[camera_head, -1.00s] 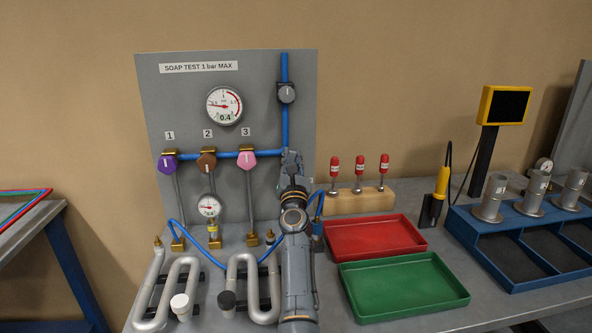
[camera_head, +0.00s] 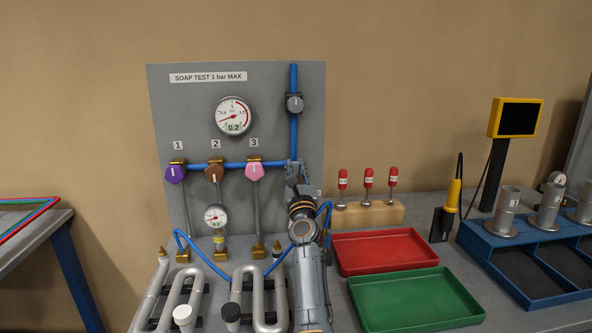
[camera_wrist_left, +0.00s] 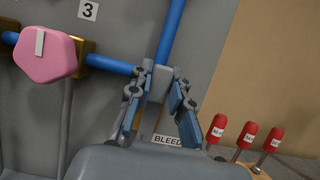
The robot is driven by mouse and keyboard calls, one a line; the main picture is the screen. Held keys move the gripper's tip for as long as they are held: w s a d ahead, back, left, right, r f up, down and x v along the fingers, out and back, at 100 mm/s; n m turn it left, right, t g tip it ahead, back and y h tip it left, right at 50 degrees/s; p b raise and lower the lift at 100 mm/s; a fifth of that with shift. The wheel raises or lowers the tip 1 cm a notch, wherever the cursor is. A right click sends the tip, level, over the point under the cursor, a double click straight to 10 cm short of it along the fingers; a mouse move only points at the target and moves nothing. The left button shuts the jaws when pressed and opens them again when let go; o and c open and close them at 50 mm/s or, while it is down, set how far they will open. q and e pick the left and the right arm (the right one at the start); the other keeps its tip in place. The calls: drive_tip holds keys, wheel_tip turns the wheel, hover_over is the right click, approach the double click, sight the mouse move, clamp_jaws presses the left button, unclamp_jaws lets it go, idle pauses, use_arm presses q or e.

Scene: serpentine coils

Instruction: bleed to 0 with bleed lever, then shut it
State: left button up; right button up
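The round pressure gauge (camera_head: 234,116) on the grey panel shows 0.2 on its digital display. My left gripper (camera_head: 292,168) is at the panel's lower right, at the foot of the vertical blue pipe. In the left wrist view its fingers (camera_wrist_left: 159,84) are on both sides of the grey bleed lever (camera_wrist_left: 159,82) and appear to pinch it. The BLEED label (camera_wrist_left: 167,140) shows behind the fingers, partly covered. In the head view the gripper and arm hide most of the lever. My right gripper is in neither view.
Purple (camera_head: 175,174), brown (camera_head: 214,172) and pink (camera_head: 254,171) knobs sit along the horizontal blue pipe. A dark grey knob (camera_head: 294,103) is higher up. Red-capped plugs in a wooden block (camera_head: 362,214), a red tray (camera_head: 385,250) and a green tray (camera_head: 415,300) lie to the right.

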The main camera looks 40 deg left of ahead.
use_arm(q)
drive_tip(key=o, duration=0.4)
drive_tip(key=shift+a+r, duration=0.1)
drive_tip(key=shift+r, duration=0.35)
drive_tip(key=shift+c, duration=0.2)
drive_tip(key=shift+o, duration=0.6)
drive_tip(key=shift+a+f, duration=0.1)
drive_tip(key=shift+f, duration=0.2)
drive_tip(key=v, duration=0.7)
drive_tip(key=shift+s+d+f, duration=0.1)
drive_tip(key=shift+d+f, duration=0.1)
